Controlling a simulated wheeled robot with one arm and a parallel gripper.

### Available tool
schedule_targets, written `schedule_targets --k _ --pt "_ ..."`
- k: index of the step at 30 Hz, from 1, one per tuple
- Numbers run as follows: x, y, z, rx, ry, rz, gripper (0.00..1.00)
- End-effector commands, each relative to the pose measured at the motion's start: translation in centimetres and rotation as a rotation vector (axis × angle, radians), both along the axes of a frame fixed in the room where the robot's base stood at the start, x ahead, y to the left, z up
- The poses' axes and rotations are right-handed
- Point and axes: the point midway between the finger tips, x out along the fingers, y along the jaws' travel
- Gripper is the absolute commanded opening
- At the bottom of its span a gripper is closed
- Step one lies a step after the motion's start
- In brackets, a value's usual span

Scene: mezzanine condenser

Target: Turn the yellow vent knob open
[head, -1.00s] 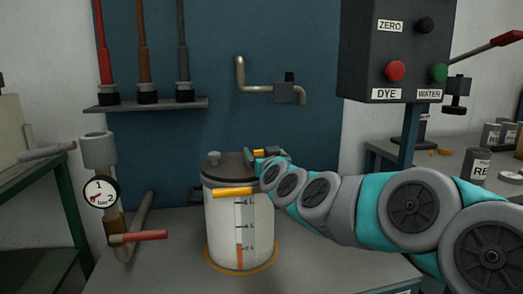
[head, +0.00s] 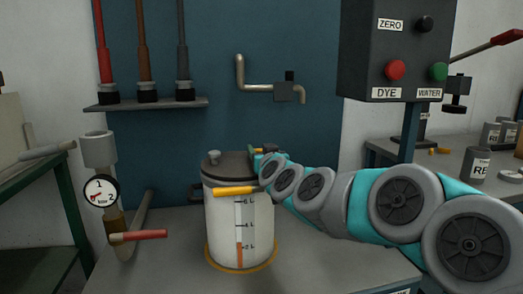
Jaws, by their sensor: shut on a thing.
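A white vessel (head: 222,225) with a dark lid (head: 228,165) stands on the grey bench, with a level scale on its front. My gripper (head: 257,151) is at the right rear of the lid, shut on the yellow vent knob there. The fingers and wrist cover the knob, so how far it is turned cannot be told. An orange-yellow bar (head: 234,190) sticks out level across the vessel's upper front, clear of my gripper. A small grey knob (head: 213,155) stands on the lid's left side.
A pressure gauge (head: 100,191) and a red-handled valve (head: 138,236) stand left of the vessel. A bent pipe tap (head: 272,88) is on the wall behind. A button box (head: 396,55) hangs above my arm. The bench front is clear.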

Motion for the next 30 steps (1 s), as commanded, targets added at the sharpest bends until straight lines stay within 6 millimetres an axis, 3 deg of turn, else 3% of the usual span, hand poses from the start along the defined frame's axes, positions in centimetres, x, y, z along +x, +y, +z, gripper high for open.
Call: schedule_targets --k 7,20,30 --pt "0.00 0.00 0.00 0.000 0.000 0.000 0.04" --pt "0.06 -0.19 -0.44 0.002 -0.007 0.064 0.04" --pt "0.00 -0.08 -0.66 0.006 -0.005 0.231 0.04"
